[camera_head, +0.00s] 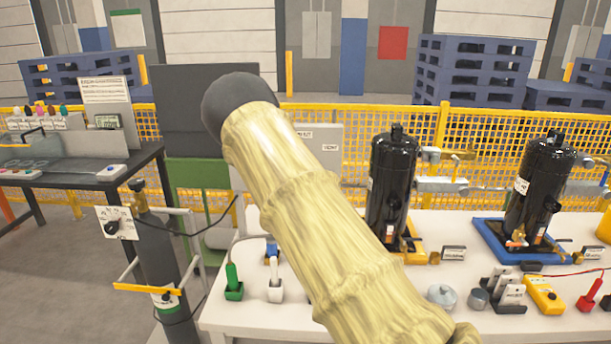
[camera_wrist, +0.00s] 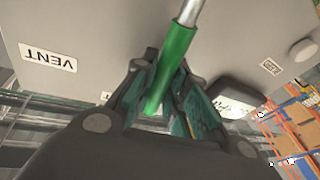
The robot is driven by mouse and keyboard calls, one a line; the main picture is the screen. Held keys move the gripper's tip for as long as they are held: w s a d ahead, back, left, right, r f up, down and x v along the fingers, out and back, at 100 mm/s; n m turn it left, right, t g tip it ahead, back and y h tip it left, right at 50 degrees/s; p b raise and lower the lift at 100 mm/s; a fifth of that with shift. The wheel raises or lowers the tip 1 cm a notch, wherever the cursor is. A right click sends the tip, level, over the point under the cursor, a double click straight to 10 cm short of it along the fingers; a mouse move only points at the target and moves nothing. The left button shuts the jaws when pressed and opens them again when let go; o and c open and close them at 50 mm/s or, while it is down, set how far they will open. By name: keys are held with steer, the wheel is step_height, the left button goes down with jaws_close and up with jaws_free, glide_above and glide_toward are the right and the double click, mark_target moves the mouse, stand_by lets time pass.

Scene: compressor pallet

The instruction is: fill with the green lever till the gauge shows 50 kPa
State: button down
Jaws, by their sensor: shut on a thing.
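The green lever (camera_wrist: 178,52) is a green grip on a silver rod, in the wrist view. My gripper (camera_wrist: 160,92) is shut on the green grip, with a finger on each side of it. Behind it is a grey panel (camera_wrist: 110,30) with an upside-down VENT label (camera_wrist: 48,57). A dark-framed unit with a pale face (camera_wrist: 238,100) sits right of the gripper; I cannot read it or tell whether it is the gauge. In the head view my arm hides the gripper and the lever, and only part of a grey panel (camera_head: 325,140) shows.
Two black compressors (camera_head: 391,180) (camera_head: 540,185) stand on the white table (camera_head: 235,318). A grey cylinder (camera_head: 158,250) stands left of the table. A yellow mesh fence (camera_head: 465,130) runs behind. A dark bench (camera_head: 75,190) is at the left.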

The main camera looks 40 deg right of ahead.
steer(key=shift+s+d+f+m+h+b, duration=0.1)
steer(key=shift+s+d+m+h+b, duration=0.2)
steer(key=shift+m+b, duration=0.35)
steer(key=shift+s+d+m+h+b, duration=0.25)
steer(key=shift+d+m+b, duration=0.2)
steer(key=shift+m, duration=0.3)
steer(key=shift+s, duration=0.1)
steer(key=c, duration=1.4)
jaws_free()
steer(key=v, duration=1.2)
